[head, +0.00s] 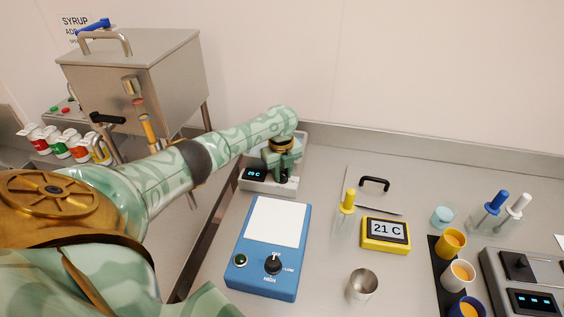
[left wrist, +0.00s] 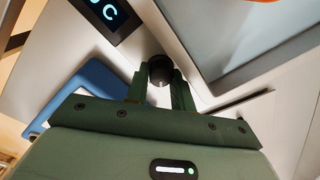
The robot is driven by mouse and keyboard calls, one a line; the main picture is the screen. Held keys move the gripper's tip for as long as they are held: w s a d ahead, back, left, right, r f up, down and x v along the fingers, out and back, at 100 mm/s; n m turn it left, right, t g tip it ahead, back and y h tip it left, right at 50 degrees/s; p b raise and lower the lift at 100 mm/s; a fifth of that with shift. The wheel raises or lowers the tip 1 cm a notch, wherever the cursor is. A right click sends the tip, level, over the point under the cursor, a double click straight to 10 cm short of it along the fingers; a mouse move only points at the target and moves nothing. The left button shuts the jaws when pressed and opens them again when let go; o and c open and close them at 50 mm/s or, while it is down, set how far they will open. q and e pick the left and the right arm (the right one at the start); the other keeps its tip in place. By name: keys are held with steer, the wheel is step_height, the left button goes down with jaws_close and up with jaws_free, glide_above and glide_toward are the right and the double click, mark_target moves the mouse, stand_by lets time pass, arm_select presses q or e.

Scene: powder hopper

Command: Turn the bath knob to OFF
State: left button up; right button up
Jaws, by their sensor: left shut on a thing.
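The water bath (head: 262,187) is a light box at the back, left of the bench's middle, with a small lit display (head: 256,174) on its front whose digits are hard to read. Its black knob (left wrist: 160,68) shows in the left wrist view between my two finger tips, beside the display (left wrist: 108,12). My left gripper (head: 283,175) reaches over the bath from the left and is shut on this knob; it also shows in the left wrist view (left wrist: 160,88). The knob's pointer and any OFF mark are hidden or not legible. My right gripper is not in view.
A blue device (head: 257,283) with its own black knob (head: 272,265) stands in front of the bath. A yellow thermometer (head: 386,234) reading 21 C, a metal cup (head: 362,287) and several coloured cups are to the right. A steel hopper (head: 150,80) stands back left.

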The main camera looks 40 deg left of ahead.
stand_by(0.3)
arm_select(q)
steer(key=o, duration=0.9)
steer(key=shift+o, duration=0.5)
steer(key=shift+s, duration=0.15)
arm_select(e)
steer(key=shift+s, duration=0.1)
arm_select(q)
steer(key=shift+r, duration=0.15)
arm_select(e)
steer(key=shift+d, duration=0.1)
